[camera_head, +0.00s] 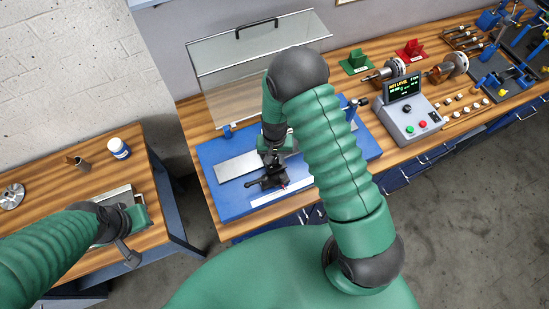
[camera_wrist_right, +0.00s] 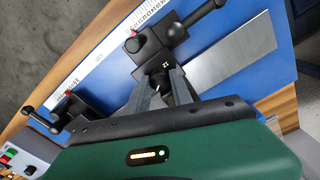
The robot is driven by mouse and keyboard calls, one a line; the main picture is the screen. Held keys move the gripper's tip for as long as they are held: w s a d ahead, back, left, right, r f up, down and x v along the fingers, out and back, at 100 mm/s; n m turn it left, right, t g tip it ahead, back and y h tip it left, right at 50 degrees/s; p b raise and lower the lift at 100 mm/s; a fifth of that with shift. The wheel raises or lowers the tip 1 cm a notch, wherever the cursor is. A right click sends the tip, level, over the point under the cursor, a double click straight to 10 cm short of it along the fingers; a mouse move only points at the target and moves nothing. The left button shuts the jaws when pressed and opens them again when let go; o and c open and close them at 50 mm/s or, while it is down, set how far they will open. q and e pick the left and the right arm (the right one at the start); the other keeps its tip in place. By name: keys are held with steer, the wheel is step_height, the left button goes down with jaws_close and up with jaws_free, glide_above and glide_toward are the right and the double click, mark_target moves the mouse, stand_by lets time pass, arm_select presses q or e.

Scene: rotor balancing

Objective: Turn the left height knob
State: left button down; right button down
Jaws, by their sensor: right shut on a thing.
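The balancing stand has a blue base (camera_head: 225,200) with a pale metal plate (camera_head: 237,167). My right gripper (camera_head: 272,152) reaches down at this support. In the right wrist view its two grey fingers (camera_wrist_right: 162,92) are closed on the left height knob (camera_wrist_right: 157,82), mostly hidden between them. The other support (camera_wrist_right: 72,108) is at lower left there. My left gripper (camera_head: 132,235) is over the left table, its fingers unclear.
A clear cover (camera_head: 255,60) stands raised behind the stand. A grey control box (camera_head: 408,118) shows "NOT LEVEL" on its screen. Rotors (camera_head: 392,70), green and red holders and small weights lie right. A white-blue bottle (camera_head: 119,148) stands on the left table (camera_head: 50,160).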

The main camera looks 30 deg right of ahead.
mark_target(275, 159)
steer(key=shift+w, duration=0.1)
stand_by(0.4)
steer(key=c, duration=1.1)
jaws_free()
steer(key=shift+r, duration=0.2)
step_height(275, 159, up, 16)
steer(key=b, duration=0.3)
steer(key=shift+r+b, duration=0.2)
steer(key=shift+b, duration=0.15)
